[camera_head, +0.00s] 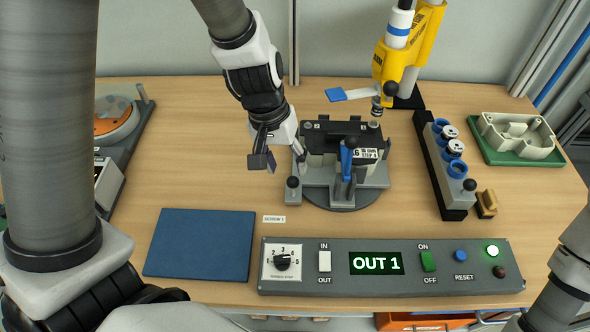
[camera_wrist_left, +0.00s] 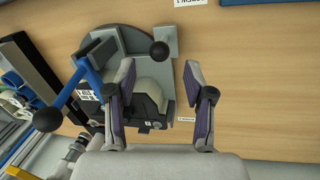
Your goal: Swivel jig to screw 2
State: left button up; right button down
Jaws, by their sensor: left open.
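The swivel jig (camera_head: 345,200) is a grey round-based fixture near the table's middle. It holds a dark and pale workpiece (camera_head: 325,140) and has a blue clamp lever (camera_head: 347,160). A black ball knob (camera_head: 293,182) stands on its front left corner. My left gripper (camera_head: 284,165) is open and empty just above and behind that knob. In the left wrist view, the knob (camera_wrist_left: 160,52) shows between and slightly beyond the open fingertips (camera_wrist_left: 159,70); I see no contact. A "SCREW 1" label (camera_head: 273,218) lies on the table near the knob. My right gripper is out of view.
A yellow screwdriver (camera_head: 390,65) hangs behind the jig. A rack with blue cups (camera_head: 447,165) and a green tray (camera_head: 500,150) stand right. The control panel (camera_head: 390,285) shows "OUT 1", with a green lamp lit. A blue mat (camera_head: 200,245) lies front left.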

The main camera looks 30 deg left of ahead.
aim_at(291, 178)
pick_arm(q)
jog(key=f, duration=0.1)
jog(key=f+b, duration=0.1)
jog(key=f, duration=0.1)
jog(key=d+f, duration=0.1)
jog(key=f, duration=0.1)
jog(key=shift+w, duration=0.35)
jog(key=shift+w+f, duration=0.2)
jog(key=shift+s+r, duration=0.15)
jog(key=shift+s, duration=0.1)
jog(key=shift+s+r, duration=0.1)
jog(key=shift+s, duration=0.05)
jog(key=c, duration=0.3)
grip_shut()
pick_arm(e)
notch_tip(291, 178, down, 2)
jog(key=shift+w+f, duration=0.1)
pick_arm(q)
jog(key=shift+a, duration=0.15)
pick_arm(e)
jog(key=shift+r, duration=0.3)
